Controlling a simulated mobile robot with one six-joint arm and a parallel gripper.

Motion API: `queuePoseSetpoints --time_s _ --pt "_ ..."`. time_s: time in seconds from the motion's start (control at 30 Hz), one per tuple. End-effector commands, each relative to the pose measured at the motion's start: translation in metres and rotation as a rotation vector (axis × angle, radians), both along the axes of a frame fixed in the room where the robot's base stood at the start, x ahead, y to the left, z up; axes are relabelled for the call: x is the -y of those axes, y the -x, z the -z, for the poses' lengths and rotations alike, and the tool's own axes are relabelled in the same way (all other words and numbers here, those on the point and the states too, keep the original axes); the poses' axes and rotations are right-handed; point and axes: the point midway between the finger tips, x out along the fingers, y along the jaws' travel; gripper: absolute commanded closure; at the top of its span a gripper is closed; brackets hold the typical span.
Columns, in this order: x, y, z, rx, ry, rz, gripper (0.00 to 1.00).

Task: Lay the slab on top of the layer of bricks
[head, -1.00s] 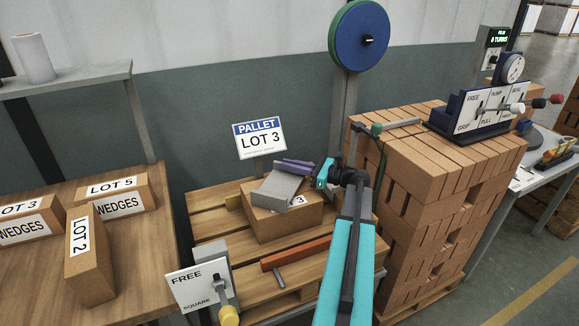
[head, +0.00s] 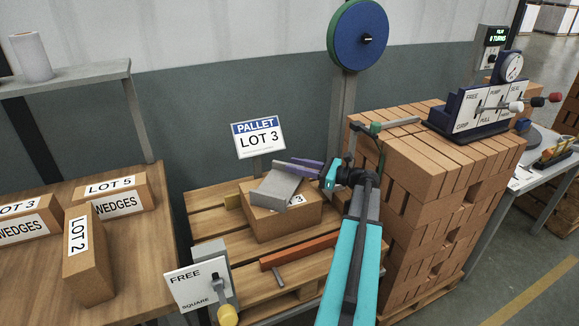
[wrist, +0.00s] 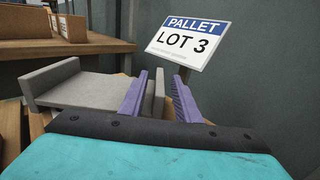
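A grey slab (head: 275,188) lies tilted on a brown block (head: 275,222) with a white label ending in 3, on the wooden pallet. In the wrist view the grey slab (wrist: 90,92) has a raised edge at its left. My gripper (head: 292,166) is at the slab's upper right. Its two purple fingers show apart in the wrist view (wrist: 157,85), with a grey part behind and between them; I cannot tell whether they touch it. Layers of bricks (head: 430,145) form a tall stack at the right. The block's far side is hidden by the slab.
A PALLET LOT 3 sign (head: 259,139) stands just behind the block. A FREE/SQUARE lever panel (head: 198,285) is at the pallet's front left. A reddish bar (head: 295,252) lies on the pallet (head: 205,222). A gauge machine (head: 475,108) sits on the stack. Labelled boxes (head: 88,260) stand on the left table.

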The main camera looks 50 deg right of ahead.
Motion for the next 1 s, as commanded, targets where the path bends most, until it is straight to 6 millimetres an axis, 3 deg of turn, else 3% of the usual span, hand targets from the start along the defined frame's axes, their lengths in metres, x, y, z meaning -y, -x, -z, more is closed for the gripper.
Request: queuePoseSetpoints --time_s 0.5,1.0 --pt "0.031 0.072 0.001 0.0 0.0 0.003 0.7" --pt "0.035 0.083 0.0 0.0 0.0 0.001 0.7"
